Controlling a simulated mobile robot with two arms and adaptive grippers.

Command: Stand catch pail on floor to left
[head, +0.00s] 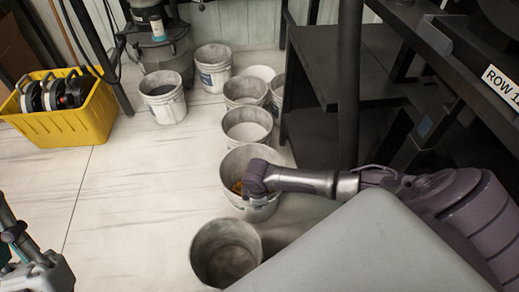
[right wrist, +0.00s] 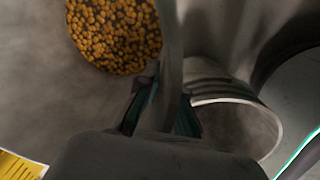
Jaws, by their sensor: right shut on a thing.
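Several whitish pails stand on the floor in a rough line in the head view. A pail (head: 264,212) in the middle has yellow-brown seed inside. My right gripper (head: 250,183) reaches to this pail. In the right wrist view, the right gripper (right wrist: 165,105) is shut on the pail's wall, with the seed (right wrist: 115,32) inside to the left. Part of my left arm and gripper (head: 30,265) shows at the lower left; its fingers are not clear.
An empty-looking pail (head: 225,252) stands nearest; other pails (head: 246,126) stand behind. A yellow crate (head: 62,125) with dark round parts is at the left. Dark shelving (head: 320,135) stands close on the right. The pale floor (head: 130,190) left of the pails is clear.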

